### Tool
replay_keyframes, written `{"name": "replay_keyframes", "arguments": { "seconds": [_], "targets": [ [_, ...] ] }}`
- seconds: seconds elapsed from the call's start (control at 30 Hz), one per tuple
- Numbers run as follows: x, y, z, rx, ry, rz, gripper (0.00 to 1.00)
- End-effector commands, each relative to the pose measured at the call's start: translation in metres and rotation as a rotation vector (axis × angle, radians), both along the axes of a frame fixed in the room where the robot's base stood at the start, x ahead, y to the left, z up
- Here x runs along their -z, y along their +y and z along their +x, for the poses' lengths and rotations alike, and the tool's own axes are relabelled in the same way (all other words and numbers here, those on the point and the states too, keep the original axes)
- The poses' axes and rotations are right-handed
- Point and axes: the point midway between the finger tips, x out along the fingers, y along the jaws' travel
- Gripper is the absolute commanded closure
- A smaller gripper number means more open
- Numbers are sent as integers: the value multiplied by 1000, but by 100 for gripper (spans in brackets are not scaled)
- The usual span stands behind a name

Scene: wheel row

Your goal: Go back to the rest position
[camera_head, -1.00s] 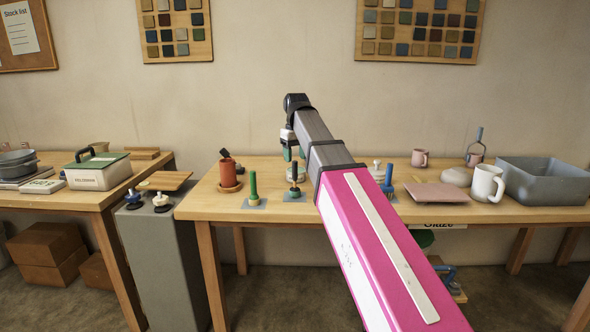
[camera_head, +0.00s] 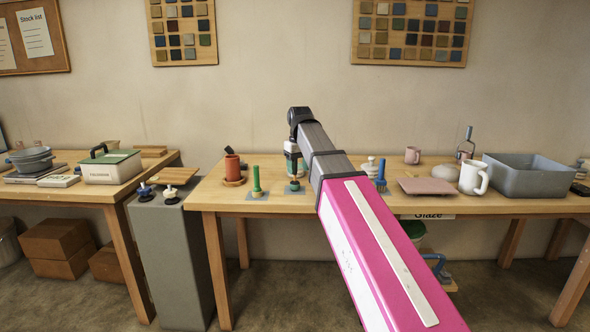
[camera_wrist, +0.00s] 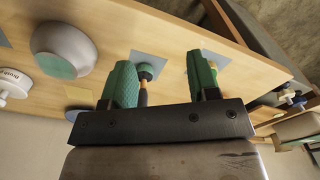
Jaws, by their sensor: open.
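My gripper (camera_head: 293,164) hangs over the middle table, above a dark-handled tool with a green base (camera_head: 295,186) on a blue-grey mat. In the wrist view its two green fingers (camera_wrist: 161,82) stand apart with nothing gripped. The green round part of a tool (camera_wrist: 147,71) with a wooden handle shows between the fingers, lower down on its mat. Whether the fingers are beside the handle or wholly above it I cannot tell.
A green-handled tool (camera_head: 256,182) and a terracotta cup (camera_head: 232,168) stand left of the gripper. A blue brush (camera_head: 381,176), pink slab (camera_head: 427,186), white mug (camera_head: 474,177) and grey bin (camera_head: 528,178) are to the right. A grey pedestal (camera_head: 172,250) stands left of the table.

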Motion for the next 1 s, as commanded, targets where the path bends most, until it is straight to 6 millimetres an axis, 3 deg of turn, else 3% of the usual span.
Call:
{"name": "replay_keyframes", "arguments": {
  "seconds": [0.37,0.67,1.0],
  "targets": [
    [74,-29,-10,77,6,-2,46],
    [175,-73,-38,193,12,-3,46],
    [282,-123,-91,335,18,-5,46]
  ]
}}
